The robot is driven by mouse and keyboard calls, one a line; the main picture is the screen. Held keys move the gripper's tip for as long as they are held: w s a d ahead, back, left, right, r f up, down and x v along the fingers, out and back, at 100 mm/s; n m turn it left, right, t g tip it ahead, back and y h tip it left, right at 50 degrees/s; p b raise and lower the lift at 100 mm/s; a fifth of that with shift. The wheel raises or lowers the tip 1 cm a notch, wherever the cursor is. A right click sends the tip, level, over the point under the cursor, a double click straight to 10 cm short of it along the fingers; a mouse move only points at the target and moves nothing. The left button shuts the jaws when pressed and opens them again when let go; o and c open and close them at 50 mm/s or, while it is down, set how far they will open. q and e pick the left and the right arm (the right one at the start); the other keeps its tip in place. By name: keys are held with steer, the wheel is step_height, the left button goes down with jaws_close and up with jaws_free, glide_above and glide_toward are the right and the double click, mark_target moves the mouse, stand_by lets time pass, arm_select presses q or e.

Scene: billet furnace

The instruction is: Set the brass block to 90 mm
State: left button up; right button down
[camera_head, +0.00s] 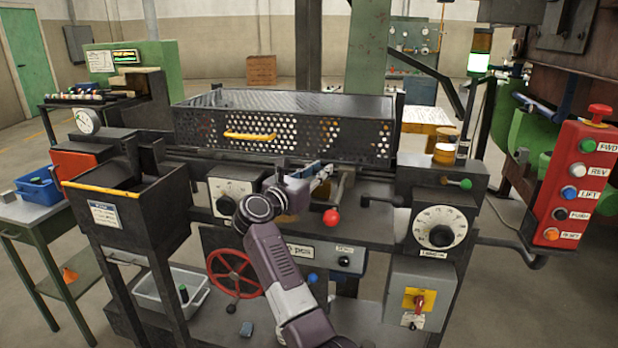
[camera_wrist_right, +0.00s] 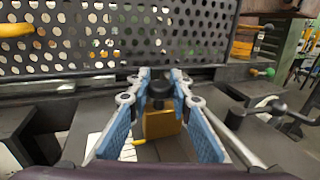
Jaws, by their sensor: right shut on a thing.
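The brass block (camera_wrist_right: 160,124) sits below and between my right gripper's fingers in the right wrist view. A dark round knob (camera_wrist_right: 160,90) stands at the block, between the fingertips. My right gripper (camera_wrist_right: 160,80) is shut on this knob, with its blue pads on either side. In the head view my right gripper (camera_head: 318,173) reaches over the machine bed in front of the perforated guard, and mostly hides the block. The scale and the block's exact setting cannot be read. My left gripper is not in view.
The perforated guard (camera_head: 350,150) with a yellow handle (camera_head: 250,136) stands close behind the gripper. A red ball knob (camera_head: 330,217) is just right of my wrist. A red handwheel (camera_head: 232,273) is below. A dial (camera_head: 440,228) and a red button panel (camera_head: 580,180) are at right.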

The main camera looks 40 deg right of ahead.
steer(key=shift+a+f, duration=0.1)
steer(key=shift+a, duration=0.05)
steer(key=shift+s, duration=0.15)
steer(key=c, duration=1.7)
jaws_free()
steer(key=shift+a, duration=0.1)
steer(key=shift+s+a, duration=0.1)
steer(key=shift+a, duration=0.1)
steer(key=v, duration=1.1)
steer(key=shift+s+a, duration=0.1)
steer(key=shift+a, duration=0.1)
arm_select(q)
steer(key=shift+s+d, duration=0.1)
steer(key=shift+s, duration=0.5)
